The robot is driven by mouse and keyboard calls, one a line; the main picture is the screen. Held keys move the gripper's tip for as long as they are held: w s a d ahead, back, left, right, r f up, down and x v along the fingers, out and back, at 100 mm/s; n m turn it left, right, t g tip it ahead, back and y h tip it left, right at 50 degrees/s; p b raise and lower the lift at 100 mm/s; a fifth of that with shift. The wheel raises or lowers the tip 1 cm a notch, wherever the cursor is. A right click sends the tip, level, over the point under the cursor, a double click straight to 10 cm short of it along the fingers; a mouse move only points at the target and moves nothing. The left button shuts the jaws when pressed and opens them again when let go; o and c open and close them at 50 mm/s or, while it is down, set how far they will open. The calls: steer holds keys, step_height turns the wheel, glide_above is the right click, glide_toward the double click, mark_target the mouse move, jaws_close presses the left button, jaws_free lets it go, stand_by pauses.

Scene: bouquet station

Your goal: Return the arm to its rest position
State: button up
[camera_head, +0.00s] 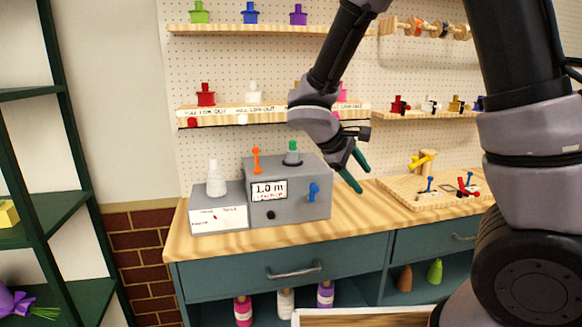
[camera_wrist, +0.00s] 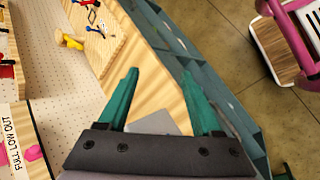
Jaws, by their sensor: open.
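My gripper (camera_head: 354,172) is open and empty, with two green fingers, in the head view. It hangs above the wooden countertop, just right of the grey box with the "1.0 m" label (camera_head: 288,192). In the wrist view my gripper (camera_wrist: 158,98) shows its two fingers spread apart, with bare wood and a grey patch between them. My arm reaches in from the upper right of the head view and is bent down toward the counter.
The pegboard shelves (camera_head: 262,109) with coloured bottle-like pieces stand close behind my gripper. A wooden board (camera_head: 418,202) with small tools lies to the right on the counter. The teal drawer front (camera_head: 340,262) is below.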

steer(key=s+d+r+m+t+y, duration=0.1)
steer(key=s+d+r+m+y, duration=0.3)
steer(key=r, duration=0.5)
steer(key=s+d+r+m+t+y, duration=0.2)
steer(key=s+d+r+m+y, duration=0.2)
steer(key=s+r+m, duration=0.5)
steer(key=shift+r+m+t+y, duration=0.35)
steer(key=shift+m+y, duration=0.25)
steer(key=shift+y, duration=0.1)
